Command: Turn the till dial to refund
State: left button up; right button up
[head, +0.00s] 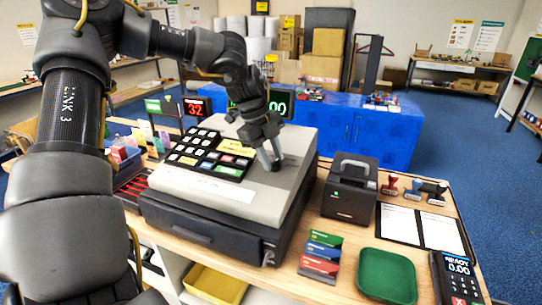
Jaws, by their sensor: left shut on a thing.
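The till (232,192) is a light grey register with a dark keypad (212,152), standing on a dark cash drawer (200,230) on the wooden counter. My left arm comes in from the left and reaches over the till. My left gripper (271,163) points down at the right side of the till's top and is shut on the small dark till dial (276,169). The fingers hide most of the dial, so its setting and any refund mark cannot be read. My right gripper is not in view.
A black printer (350,190) stands right of the till. A blue counter (375,133) stands behind.

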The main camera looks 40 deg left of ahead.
pick_arm(q)
jog(key=o, duration=1)
jog(key=b+v, duration=0.1)
jog(key=v, duration=1)
jog(key=shift+f, duration=0.1)
jog(key=shift+a, duration=0.1)
